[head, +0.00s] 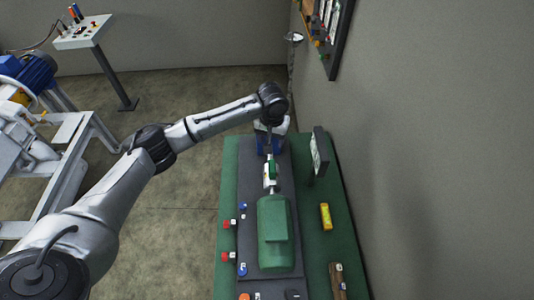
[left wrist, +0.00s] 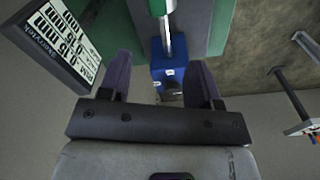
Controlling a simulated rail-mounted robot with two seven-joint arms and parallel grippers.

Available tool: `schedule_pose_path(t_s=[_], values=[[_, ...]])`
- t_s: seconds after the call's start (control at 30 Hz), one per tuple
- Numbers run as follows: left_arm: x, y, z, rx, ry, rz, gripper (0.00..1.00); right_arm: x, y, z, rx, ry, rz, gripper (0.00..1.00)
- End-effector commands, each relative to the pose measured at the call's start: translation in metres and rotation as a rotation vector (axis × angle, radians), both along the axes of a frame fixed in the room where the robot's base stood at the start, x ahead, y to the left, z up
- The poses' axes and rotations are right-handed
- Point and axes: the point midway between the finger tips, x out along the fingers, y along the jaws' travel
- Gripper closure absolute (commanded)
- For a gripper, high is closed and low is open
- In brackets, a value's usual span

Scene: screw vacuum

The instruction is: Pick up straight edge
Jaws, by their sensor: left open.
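My left gripper (head: 268,140) is over the far end of the green table, its wrist bent downward. In the left wrist view its two dark fingers (left wrist: 162,60) are spread apart, with nothing clearly held between them. Beyond and between them is a blue block (left wrist: 170,70) with a metal shaft (left wrist: 166,35) running into it. I cannot clearly make out a straight edge in either view. My right gripper is not in view.
The green table (head: 322,252) carries a green machine (head: 274,235), a yellow item (head: 326,216) and an upright display (head: 319,152), whose lettered face (left wrist: 62,42) shows close by the gripper. The wall is close on the right. A control stand (head: 84,32) is at the far left.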

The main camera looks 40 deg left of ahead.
Motion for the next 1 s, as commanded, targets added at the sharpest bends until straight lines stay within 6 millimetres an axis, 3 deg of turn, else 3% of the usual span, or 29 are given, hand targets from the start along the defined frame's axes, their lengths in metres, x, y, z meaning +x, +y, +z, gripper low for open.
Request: schedule_pose_path(t_s=[0.23,0.43,0.8,1.0], values=[[-0.006,-0.006,-0.001,-0.036,0.034,0.248,0.43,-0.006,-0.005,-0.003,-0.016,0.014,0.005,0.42],[-0.007,-0.006,-0.006,-0.035,0.033,0.352,0.43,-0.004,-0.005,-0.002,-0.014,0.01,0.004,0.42],[-0.007,-0.006,-0.065,-0.035,0.032,0.36,0.43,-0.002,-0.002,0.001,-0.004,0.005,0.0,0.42],[-0.006,-0.007,-0.083,-0.036,0.03,0.36,0.43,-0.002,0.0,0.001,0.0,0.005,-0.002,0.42]])
